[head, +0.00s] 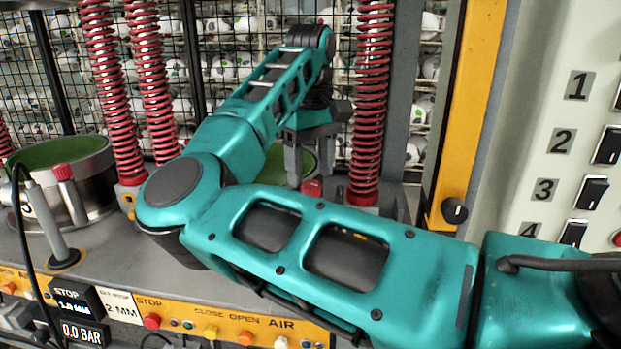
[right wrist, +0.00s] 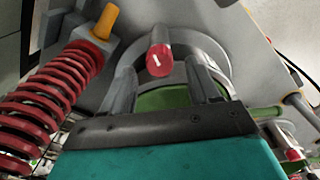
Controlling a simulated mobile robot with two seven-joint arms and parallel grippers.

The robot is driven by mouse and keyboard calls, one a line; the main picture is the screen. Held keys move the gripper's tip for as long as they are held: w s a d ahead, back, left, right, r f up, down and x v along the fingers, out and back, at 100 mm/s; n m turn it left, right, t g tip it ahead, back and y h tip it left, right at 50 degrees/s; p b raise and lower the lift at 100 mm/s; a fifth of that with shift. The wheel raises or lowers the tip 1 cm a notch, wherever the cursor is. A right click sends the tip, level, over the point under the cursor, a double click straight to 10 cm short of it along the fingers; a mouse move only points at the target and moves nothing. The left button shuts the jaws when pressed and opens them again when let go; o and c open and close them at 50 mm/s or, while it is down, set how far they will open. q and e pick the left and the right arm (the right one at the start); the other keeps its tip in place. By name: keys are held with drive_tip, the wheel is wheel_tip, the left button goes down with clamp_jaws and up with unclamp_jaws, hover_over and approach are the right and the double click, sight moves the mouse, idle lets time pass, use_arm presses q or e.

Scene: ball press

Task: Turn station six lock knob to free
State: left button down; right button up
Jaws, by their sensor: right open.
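A red lock knob (right wrist: 160,58) with a white mark on its end sits in front of a round metal pot with a green top (right wrist: 170,101) in the right wrist view. The same knob (head: 311,188) shows small below my right gripper (head: 309,172) in the head view. My right gripper is open, its two grey fingers on either side of the knob with gaps visible. I cannot tell how far the fingertips reach along it. The station's number is not readable. My left gripper is not in view.
Red springs (head: 368,100) rise close to the right gripper. Another metal pot with a red-topped knob (head: 64,172) stands at left. A front panel (head: 240,325) carries buttons. A yellow post (head: 470,110) with a black knob and a numbered switch cabinet (head: 560,90) stand at right.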

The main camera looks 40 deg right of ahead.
sight(311, 191)
drive_tip(key=shift+f, duration=1.25)
drive_tip(key=c, duration=1)
